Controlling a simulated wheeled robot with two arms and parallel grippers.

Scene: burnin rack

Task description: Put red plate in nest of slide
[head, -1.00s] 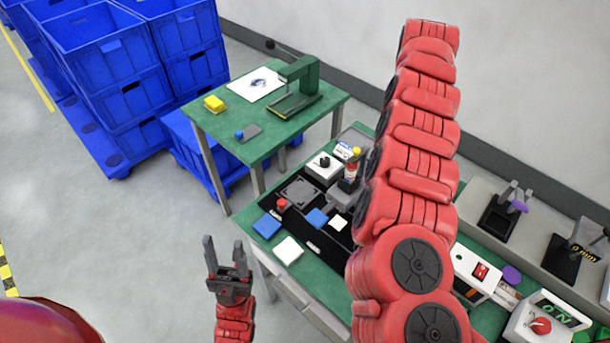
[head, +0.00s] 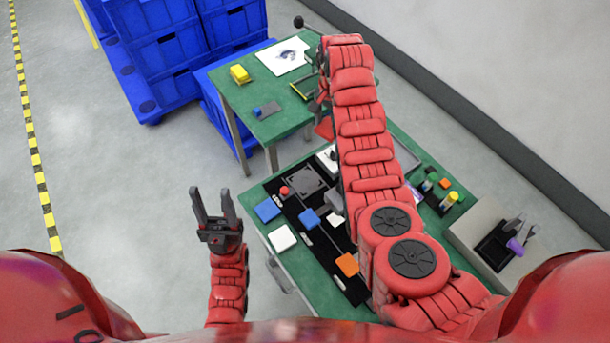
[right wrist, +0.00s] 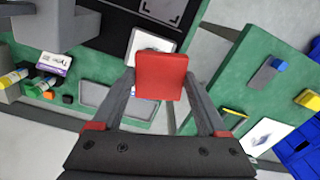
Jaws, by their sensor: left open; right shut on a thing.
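The red plate (right wrist: 160,75) is held between the two finger tips of my right gripper (right wrist: 160,82) in the right wrist view. In the head view the red plate (head: 325,129) shows partly beside my right arm, above the gap between the two green tables. A dark grey square nest with corner marks (head: 306,181) sits on the black slide track (head: 327,243); it is partly seen at the top of the right wrist view (right wrist: 161,9). The nest looks empty. My left gripper (head: 211,195) is open and empty, left of the near table.
Blue (head: 267,209), white (head: 282,237) and orange (head: 346,265) plates lie around the track. A white block with a black knob (head: 327,158) stands behind the nest. The far table holds a yellow block (head: 239,73). Blue crates (head: 160,55) stand behind left.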

